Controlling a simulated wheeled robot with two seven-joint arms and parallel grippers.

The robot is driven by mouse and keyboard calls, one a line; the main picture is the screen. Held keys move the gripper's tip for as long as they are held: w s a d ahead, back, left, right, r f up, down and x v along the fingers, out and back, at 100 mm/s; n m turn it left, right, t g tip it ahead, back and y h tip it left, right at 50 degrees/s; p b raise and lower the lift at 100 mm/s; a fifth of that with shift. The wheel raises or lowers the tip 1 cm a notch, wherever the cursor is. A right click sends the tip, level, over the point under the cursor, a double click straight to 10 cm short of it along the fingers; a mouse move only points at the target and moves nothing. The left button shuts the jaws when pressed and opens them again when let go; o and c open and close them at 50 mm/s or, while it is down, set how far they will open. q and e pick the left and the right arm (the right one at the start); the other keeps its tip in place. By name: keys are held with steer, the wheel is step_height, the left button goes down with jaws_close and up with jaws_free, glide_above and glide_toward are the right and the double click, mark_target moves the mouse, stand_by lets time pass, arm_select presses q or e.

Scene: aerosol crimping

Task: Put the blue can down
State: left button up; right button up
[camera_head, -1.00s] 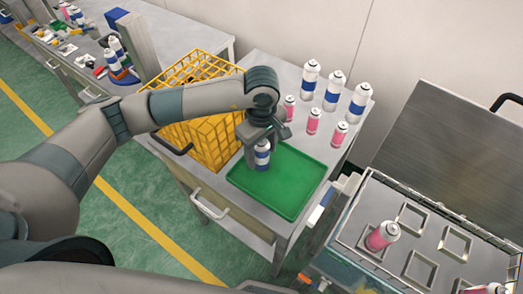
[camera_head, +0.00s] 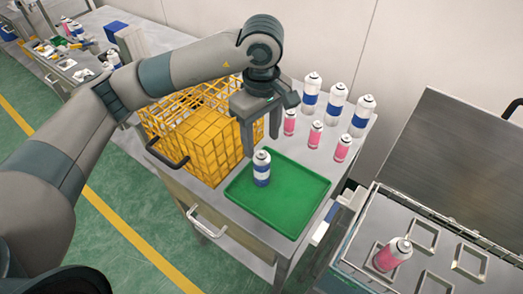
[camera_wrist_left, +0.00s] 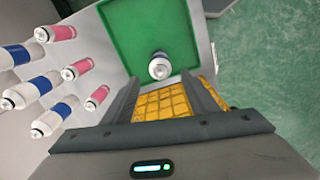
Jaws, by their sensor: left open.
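The blue can (camera_head: 262,168), white with a blue band, stands upright on the green tray (camera_head: 300,203), near the tray's left corner. My left gripper (camera_head: 258,143) is open and empty above and behind the can, with its fingers clear of it. In the left wrist view the can (camera_wrist_left: 159,66) shows from above on the tray (camera_wrist_left: 125,35), beyond the open fingers (camera_wrist_left: 168,92). My right gripper is not in view.
A yellow wire basket (camera_head: 190,125) stands left of the tray. Several blue-banded and pink cans (camera_head: 315,132) stand behind it. A metal fixture with square pockets (camera_head: 424,232) at the right holds a pink can (camera_head: 391,255). The tray's right part is bare.

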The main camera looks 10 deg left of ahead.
arm_select(q)
steer(key=shift+r, duration=0.5)
